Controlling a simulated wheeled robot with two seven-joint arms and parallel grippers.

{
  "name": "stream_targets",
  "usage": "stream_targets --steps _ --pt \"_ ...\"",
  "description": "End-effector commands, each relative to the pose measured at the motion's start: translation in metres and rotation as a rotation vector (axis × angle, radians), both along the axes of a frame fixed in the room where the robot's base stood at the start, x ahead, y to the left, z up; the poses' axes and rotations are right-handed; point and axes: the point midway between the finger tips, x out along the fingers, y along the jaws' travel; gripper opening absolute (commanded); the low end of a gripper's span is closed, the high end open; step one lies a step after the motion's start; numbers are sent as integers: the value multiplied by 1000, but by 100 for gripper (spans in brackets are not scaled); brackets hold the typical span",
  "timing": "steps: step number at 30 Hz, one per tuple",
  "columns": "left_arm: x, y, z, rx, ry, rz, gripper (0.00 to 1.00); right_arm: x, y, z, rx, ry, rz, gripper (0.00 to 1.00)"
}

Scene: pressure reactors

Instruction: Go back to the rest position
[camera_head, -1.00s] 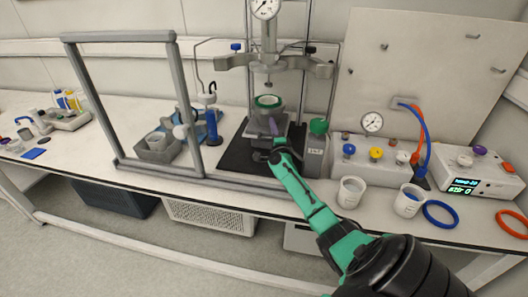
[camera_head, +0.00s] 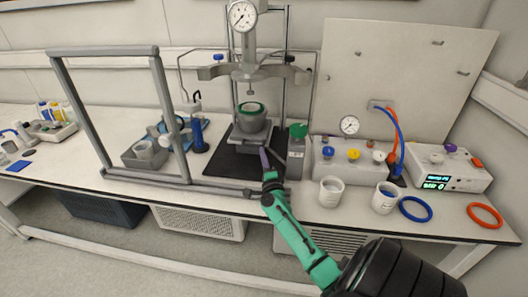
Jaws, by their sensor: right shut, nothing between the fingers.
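My right arm comes in from the lower right, and its gripper (camera_head: 264,158) is shut and empty at the front of the pressure reactor. The purple fingertip end points up, just in front of the reactor vessel (camera_head: 252,117), which has a green ring on top. I cannot tell whether the fingertips touch anything there. The reactor stand (camera_head: 284,72) with its gauge (camera_head: 243,16) rises behind. My left gripper is not in view.
A grey frame (camera_head: 104,52) stands left of the reactor. A valve box (camera_head: 345,173), two white cups (camera_head: 331,191) (camera_head: 385,198), a blue ring (camera_head: 415,209), an orange ring (camera_head: 485,216) and a stirrer controller (camera_head: 450,168) are on the right. The bench's front edge runs below my forearm.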

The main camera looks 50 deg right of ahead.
Motion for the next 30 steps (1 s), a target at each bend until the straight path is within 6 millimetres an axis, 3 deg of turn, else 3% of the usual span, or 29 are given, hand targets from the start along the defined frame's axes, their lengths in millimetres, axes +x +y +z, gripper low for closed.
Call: stream_targets --steps 5,12,14,17,20,21,24,27,30 --pt "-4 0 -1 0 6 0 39 -13 8 -4 1 -1 -1 0" --pt "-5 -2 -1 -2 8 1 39 -12 9 -4 -2 1 4 0" --pt "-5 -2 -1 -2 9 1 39 -9 17 -4 -24 20 33 0" --pt "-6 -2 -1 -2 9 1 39 2 62 -7 -142 122 182 0" --pt "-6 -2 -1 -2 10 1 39 6 144 -25 -373 318 442 0" --pt "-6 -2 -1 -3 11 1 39 0 179 -37 -486 415 556 0" --pt "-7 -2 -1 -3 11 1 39 -33 245 -71 -747 654 794 0" --pt "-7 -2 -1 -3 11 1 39 -71 274 -96 -942 852 951 0" --pt "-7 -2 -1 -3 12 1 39 -107 285 -112 -1079 1016 1056 0"
